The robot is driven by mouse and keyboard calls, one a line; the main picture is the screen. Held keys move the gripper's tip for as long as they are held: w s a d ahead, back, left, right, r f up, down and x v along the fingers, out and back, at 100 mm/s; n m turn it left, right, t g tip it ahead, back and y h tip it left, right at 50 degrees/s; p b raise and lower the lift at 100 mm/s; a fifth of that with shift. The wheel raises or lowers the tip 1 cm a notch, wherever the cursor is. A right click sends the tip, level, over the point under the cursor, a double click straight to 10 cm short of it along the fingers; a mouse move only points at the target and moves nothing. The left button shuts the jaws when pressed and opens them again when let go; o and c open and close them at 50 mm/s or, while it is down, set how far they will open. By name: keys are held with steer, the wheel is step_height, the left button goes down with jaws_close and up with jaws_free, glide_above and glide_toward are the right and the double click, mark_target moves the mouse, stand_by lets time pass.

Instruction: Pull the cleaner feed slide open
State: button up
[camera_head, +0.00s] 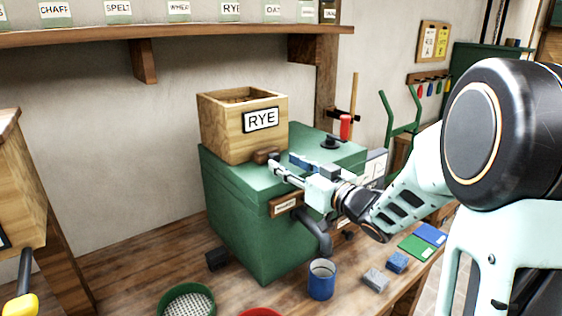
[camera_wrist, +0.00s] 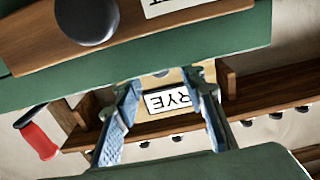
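The cleaner is a green box (camera_head: 240,215) on the bench, with a wooden hopper (camera_head: 222,125) marked RYE on top. A small brown wooden block (camera_head: 265,155) sits at the hopper's front foot; it may be the feed slide's grip, but I cannot tell surely. My gripper (camera_head: 284,163) is over the cleaner's top, its fingertips close to this block. In the wrist view my gripper (camera_wrist: 168,90) has its two blue-padded fingers spread, with nothing seen clasped. The upside-down RYE label (camera_wrist: 172,101) shows between them. A wooden front with a dark knob (camera_wrist: 85,18) shows at upper left.
A red-handled item (camera_head: 345,127) and a black knob (camera_head: 331,143) are right of the hopper. A blue cup (camera_head: 321,280), a green sieve (camera_head: 187,302) and small blocks (camera_head: 375,280) lie in front on the bench. A shelf (camera_head: 190,35) runs above.

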mark_target(270, 156)
steer(key=shift+x, duration=1.3)
steer(key=shift+c, duration=0.6)
jaws_close()
